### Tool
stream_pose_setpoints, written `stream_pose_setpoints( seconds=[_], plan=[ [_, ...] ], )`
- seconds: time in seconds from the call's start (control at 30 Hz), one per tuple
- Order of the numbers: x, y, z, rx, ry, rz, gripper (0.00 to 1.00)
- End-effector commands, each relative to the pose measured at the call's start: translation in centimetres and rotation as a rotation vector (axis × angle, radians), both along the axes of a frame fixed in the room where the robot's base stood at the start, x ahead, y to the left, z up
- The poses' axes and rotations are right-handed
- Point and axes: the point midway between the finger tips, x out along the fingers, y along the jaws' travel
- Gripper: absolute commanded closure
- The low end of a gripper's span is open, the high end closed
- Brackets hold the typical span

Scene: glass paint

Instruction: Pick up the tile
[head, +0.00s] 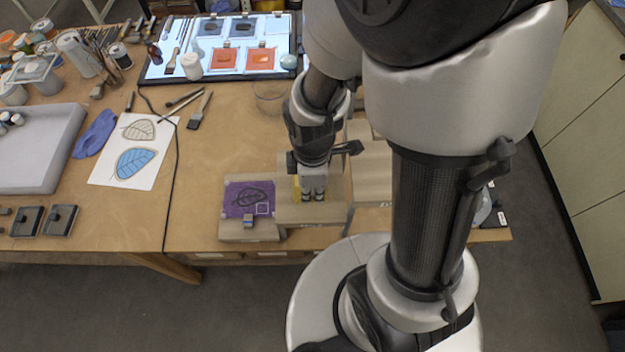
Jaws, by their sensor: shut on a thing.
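My gripper (313,196) points down over a wooden block at the front of the table, right of centre. Its fingers are shut on a yellow piece (296,188), which shows as a narrow strip beside and between them. This looks like a tile, but most of it is hidden behind the fingers. I cannot tell whether it touches the block below. A purple tile (237,206) with a dark leaf drawing lies on a low wooden stand to the left of my gripper, apart from it.
The wooden blocks (365,188) stand around my gripper. A lit panel (155,70) with orange and grey tiles lies at the back.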

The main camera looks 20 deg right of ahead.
Motion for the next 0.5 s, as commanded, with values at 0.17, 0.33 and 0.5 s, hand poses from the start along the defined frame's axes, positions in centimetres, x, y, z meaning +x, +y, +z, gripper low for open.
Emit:
stream_pose_setpoints(
  seconds=[0.17, 0.33, 0.5],
  plan=[
    [-1.3, 0.4, -0.9, 0.0, -0.009, 0.001, 1.0],
    [-2.7, 1.0, -0.9, 0.001, -0.009, 0.002, 1.0],
    [-4.2, 1.3, -0.8, 0.001, -0.007, 0.001, 1.0]
  ],
)
